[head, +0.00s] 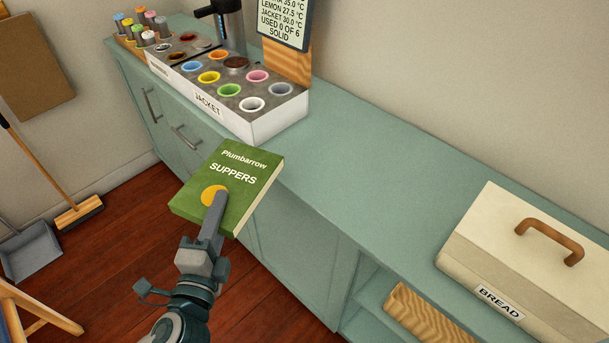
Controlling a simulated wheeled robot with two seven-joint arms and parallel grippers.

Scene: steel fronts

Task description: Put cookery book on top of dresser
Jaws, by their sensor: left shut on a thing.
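The cookery book (246,160) is green, with "Plumbarrow SUPPERS" on its cover and an orange disc. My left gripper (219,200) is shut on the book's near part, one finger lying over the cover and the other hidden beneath. The book is held tilted at the front edge of the dresser (365,165). Its upper right part overlaps the dresser top in the picture, and I cannot tell whether they touch. The dresser is a long teal cabinet along the wall. My right gripper is not in view.
A white box with coloured wells labelled JACKET (262,125) stands left on the dresser, below a sign (285,20). A bread bin (490,225) stands at the right. The dresser top between them is clear. A broom (80,212) and dustpan (30,252) are at the left.

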